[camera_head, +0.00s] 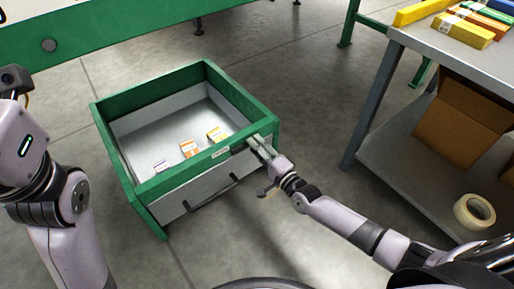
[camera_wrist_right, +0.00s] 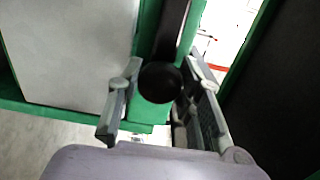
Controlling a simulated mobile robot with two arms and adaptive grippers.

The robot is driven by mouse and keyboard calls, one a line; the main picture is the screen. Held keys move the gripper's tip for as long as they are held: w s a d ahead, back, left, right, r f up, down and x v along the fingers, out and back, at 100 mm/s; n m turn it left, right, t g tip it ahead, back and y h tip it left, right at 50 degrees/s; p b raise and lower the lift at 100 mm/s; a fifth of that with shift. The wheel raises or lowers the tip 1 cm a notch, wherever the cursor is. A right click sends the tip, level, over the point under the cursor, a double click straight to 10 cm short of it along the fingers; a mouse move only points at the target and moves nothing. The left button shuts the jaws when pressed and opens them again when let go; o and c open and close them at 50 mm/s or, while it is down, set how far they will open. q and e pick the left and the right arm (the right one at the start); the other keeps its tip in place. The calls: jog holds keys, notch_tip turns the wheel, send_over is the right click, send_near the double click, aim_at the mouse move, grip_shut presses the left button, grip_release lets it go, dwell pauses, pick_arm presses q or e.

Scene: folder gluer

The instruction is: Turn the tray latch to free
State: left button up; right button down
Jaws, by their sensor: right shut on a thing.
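The tray (camera_head: 152,187) is a green-framed box with a pale grey inside and front panel, standing at the middle left of the head view. The tray latch (camera_head: 238,149) is a small dark bar on the right end of its green front rim. In the right wrist view the latch (camera_wrist_right: 160,82) shows as a black bar with a round knob. My right gripper (camera_head: 258,142) is at that front right corner, shut on the latch, with one finger on each side of the knob. My left arm shows at the left edge; its gripper is out of view.
Several small cartons (camera_head: 189,148) lie in the tray, and a dark handle (camera_head: 212,195) is on its front. A grey shelf table (camera_head: 388,140) at right holds coloured cartons, a cardboard box (camera_head: 462,118) and a tape roll (camera_head: 474,211). A green machine frame (camera_head: 100,35) runs behind.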

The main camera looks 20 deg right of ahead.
jog(key=c, duration=1.1)
grip_release()
jog(key=v, duration=1.2)
